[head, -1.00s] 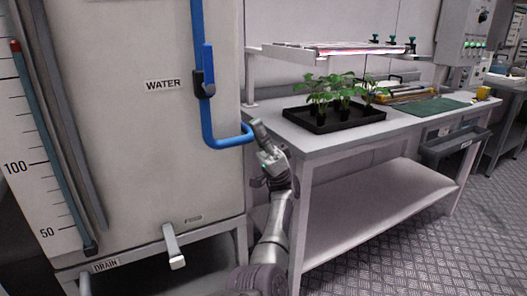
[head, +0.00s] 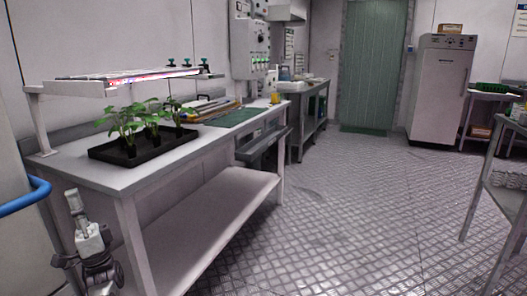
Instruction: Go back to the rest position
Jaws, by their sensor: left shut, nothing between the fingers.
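My left gripper (head: 74,200) is at the lower left of the head view, pointing up. It is shut and empty. It is in front of the near left corner of the white workbench (head: 112,176), beside the blue pipe (head: 25,196), and appears apart from both. My right gripper is out of the picture.
A black tray (head: 150,155) of green plants (head: 128,122) stands on the workbench under a lamp shelf (head: 110,86). A green mat (head: 235,117) lies further along. Open metal floor (head: 350,220) stretches to a green door (head: 374,65) and a white cabinet (head: 441,90). A grey rack (head: 505,200) stands at right.

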